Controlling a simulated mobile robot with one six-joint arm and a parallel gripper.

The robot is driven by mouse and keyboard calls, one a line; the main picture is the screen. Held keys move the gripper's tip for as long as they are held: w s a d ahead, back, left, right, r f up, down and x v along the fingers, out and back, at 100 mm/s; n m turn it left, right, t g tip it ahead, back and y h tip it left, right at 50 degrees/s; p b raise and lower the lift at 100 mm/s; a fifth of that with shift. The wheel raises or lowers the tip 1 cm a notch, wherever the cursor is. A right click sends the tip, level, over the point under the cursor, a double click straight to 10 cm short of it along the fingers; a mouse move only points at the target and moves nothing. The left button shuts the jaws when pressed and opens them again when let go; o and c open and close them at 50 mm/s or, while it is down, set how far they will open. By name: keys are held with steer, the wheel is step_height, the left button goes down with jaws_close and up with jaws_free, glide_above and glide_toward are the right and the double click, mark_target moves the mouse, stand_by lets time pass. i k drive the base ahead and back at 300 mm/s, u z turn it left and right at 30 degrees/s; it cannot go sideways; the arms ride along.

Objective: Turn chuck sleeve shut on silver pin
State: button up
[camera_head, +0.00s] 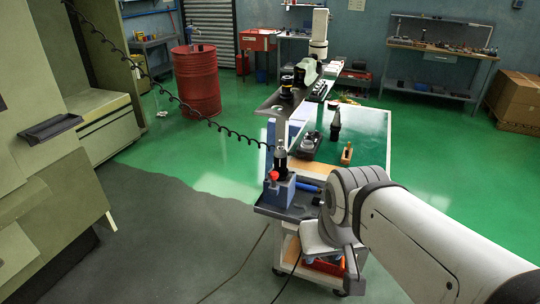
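A dark upright cylinder (281,160), which looks like the chuck and its sleeve, stands in a blue-grey block (279,190) at the near left corner of the cart. A red knob (273,175) sits on the block's left side. A silver pin is too small to make out with certainty, so I cannot tell how it sits in the chuck. My white arm reaches in from the lower right. My gripper (352,272) appears as a dark, narrow shape below the arm's end, right of the block and lower in the picture. It looks apart from the chuck. Its fingers are not clear.
The cart top (355,125) carries a blue cylinder, a dark bottle (335,125) and a small brass-coloured piece (346,153). A raised dark shelf (262,106) stands behind the chuck. A black coiled cord hangs from upper left towards the chuck. Green floor is clear left of the cart.

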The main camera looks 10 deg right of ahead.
mark_target(279, 160)
steer(key=i, duration=1)
steer(key=u, duration=1.6)
steer(key=k, duration=0.7)
steer(key=z, duration=0.35)
steer(key=i, duration=0.5)
steer(key=u, duration=0.05)
